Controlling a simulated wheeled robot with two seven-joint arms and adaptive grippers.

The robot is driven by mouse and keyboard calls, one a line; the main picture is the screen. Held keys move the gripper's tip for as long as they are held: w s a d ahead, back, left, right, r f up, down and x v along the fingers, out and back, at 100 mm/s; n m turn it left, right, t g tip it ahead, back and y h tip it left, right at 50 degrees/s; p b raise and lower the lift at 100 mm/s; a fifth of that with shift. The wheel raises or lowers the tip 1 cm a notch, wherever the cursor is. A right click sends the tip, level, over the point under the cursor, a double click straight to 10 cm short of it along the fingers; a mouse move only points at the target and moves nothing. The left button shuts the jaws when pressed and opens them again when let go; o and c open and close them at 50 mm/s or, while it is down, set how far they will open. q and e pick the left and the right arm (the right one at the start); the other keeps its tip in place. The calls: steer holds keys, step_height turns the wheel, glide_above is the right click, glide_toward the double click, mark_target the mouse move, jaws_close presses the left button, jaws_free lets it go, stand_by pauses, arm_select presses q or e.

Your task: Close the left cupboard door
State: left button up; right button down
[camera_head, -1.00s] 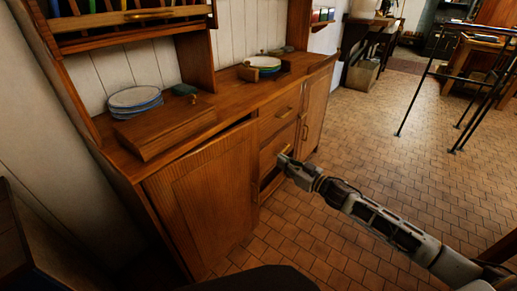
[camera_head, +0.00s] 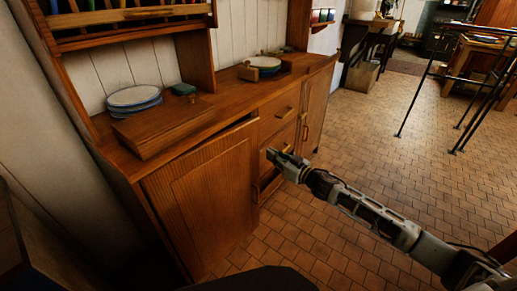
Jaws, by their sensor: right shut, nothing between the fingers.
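The left cupboard door (camera_head: 208,198) is a brown wooden panel in the lower left of the sideboard. It stands slightly ajar, with a narrow dark gap along its top edge toward the right. A small handle shows near its right edge. My right gripper (camera_head: 272,157) is shut and empty. It is in front of the drawer column, just right of the door's free edge. I cannot tell whether it touches anything. It partly hides the lower drawers. My left gripper is not in view.
The sideboard top (camera_head: 222,107) holds stacked plates (camera_head: 135,98) and a wooden box (camera_head: 163,128). Drawers (camera_head: 280,110) and a right cupboard door (camera_head: 314,110) are right of the left door. The tiled floor (camera_head: 385,150) is open to the right; a metal-framed stand is beyond.

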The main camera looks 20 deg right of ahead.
mark_target(253, 144)
steer(key=shift+b+x, duration=0.6)
steer(key=shift+x, duration=2.35)
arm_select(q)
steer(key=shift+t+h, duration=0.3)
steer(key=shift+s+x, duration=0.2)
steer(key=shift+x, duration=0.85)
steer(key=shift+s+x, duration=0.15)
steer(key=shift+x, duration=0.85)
arm_select(e)
steer(key=shift+x, duration=0.85)
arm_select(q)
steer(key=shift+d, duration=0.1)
